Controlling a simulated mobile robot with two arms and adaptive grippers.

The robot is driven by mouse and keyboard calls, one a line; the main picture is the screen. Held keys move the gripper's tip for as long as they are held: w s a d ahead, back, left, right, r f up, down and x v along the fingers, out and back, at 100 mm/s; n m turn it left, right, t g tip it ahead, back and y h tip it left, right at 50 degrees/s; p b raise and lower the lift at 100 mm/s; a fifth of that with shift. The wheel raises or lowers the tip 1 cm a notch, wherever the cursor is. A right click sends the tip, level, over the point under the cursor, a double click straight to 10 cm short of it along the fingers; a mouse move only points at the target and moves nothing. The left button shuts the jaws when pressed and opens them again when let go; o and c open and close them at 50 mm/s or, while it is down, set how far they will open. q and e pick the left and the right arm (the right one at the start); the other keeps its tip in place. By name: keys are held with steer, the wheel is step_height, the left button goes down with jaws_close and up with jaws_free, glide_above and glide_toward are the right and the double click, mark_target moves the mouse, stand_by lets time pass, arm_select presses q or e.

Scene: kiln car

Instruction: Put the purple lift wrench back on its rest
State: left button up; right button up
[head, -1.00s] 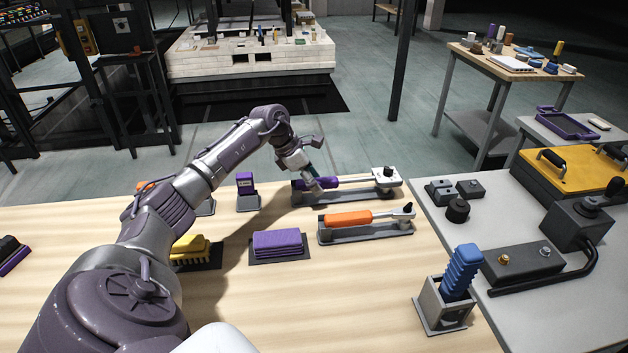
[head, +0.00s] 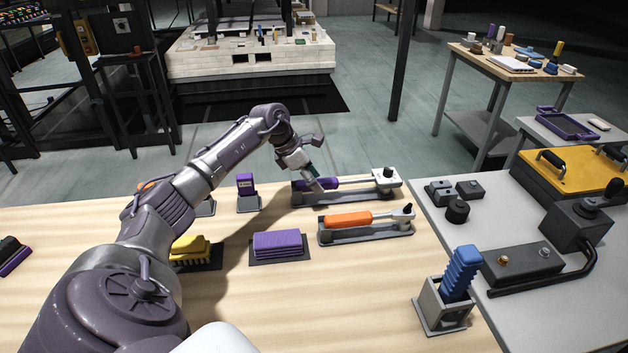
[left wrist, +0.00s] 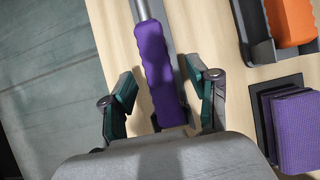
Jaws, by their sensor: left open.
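The purple lift wrench (head: 333,183) lies along its grey rest (head: 345,198) at the far side of the wooden table, its metal head on the right. The wrench's purple grip (left wrist: 159,75) also shows in the left wrist view. My left gripper (head: 314,185) is over the grip end, with its fingers (left wrist: 159,95) open on either side of the grip and a gap on both sides. The rest's surface under the grip is mostly hidden in the wrist view. My right gripper is out of view.
An orange-handled wrench (head: 350,219) lies on a nearer rest. A folded purple cloth stack (head: 277,243), a yellow brush (head: 190,245) and a small purple block (head: 245,184) stand nearby. A blue grip in a grey holder (head: 460,273) stands at the front right.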

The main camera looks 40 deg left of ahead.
arm_select(q)
steer(key=shift+r+p, duration=2.05)
steer(key=shift+r, duration=1.15)
steer(key=v, duration=1.2)
